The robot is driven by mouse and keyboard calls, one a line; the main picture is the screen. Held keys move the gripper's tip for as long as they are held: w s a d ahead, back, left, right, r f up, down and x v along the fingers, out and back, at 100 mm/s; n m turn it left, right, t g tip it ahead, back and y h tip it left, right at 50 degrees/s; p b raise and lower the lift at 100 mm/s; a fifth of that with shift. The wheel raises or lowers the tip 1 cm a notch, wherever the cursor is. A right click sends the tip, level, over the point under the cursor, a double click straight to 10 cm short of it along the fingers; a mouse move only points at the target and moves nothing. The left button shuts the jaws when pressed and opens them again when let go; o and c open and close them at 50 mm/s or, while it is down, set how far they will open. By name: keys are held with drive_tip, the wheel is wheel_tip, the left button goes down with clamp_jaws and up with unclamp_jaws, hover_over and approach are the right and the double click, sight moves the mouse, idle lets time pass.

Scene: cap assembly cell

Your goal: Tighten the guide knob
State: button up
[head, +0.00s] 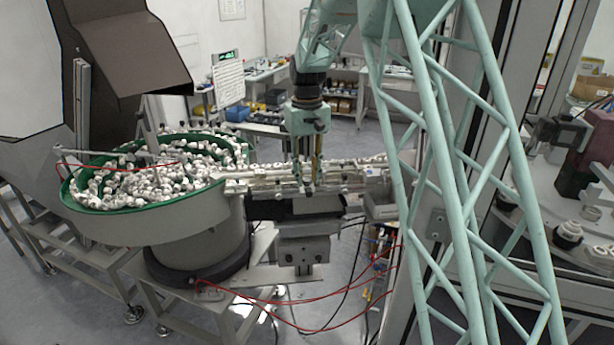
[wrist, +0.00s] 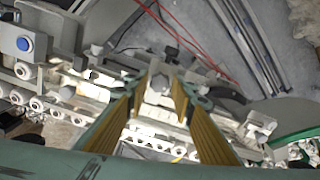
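A small grey knob (wrist: 159,84), which looks like the guide knob, sits between my fingertips in the wrist view, above the pale guide rails. My gripper (wrist: 160,92) points down at it with its two yellow-brown fingers apart, one on each side. I see no clear contact between fingers and knob. In the head view my gripper (head: 307,183) is upright over the feed track (head: 345,176), its fingers apart. The knob cannot be made out there.
A green-rimmed bowl feeder (head: 120,205) full of white caps stands left of the track. A blue button (wrist: 24,44) shows on a grey box in the wrist view. Red hoses (head: 300,328) hang below. Thin rods and brackets crowd the track.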

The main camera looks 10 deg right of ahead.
drive_tip(key=c, duration=0.5)
drive_tip(key=shift+o, duration=0.2)
drive_tip(key=shift+m, duration=0.5)
drive_tip(key=m+p, duration=0.1)
drive_tip(key=m, duration=0.2)
drive_tip(key=shift+r, duration=0.1)
drive_tip(key=shift+m+p, duration=0.45)
drive_tip(key=shift+m, duration=1.35)
drive_tip(key=shift+w, duration=0.1)
drive_tip(key=o, duration=0.6)
drive_tip(key=shift+c, duration=0.2)
